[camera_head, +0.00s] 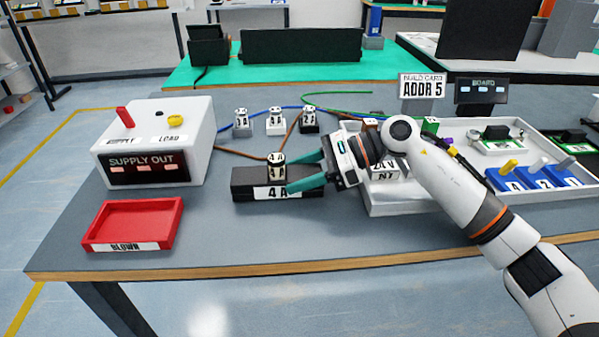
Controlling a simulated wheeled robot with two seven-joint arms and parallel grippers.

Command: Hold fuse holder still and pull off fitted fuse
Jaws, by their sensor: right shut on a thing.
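The fuse holder (243,185) is a long black block on the grey table, with a white "4 A" label on its front. The fitted fuse (277,171), a small white-and-black block marked "4 A", stands upright on top of the holder. My right gripper (303,171) reaches in from the right. Its green fingers are shut on the holder's right part, one in front and one behind, beside the fuse. The holder's right end is partly hidden by the fingers. My left gripper is not in view.
A red tray (132,243) labelled "BLOWN" lies at front left, empty. A white supply box (199,140) stands behind it. Several small blocks with wires stand behind the holder. A white tray (440,203) with parts is at right. The table in front of the holder is clear.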

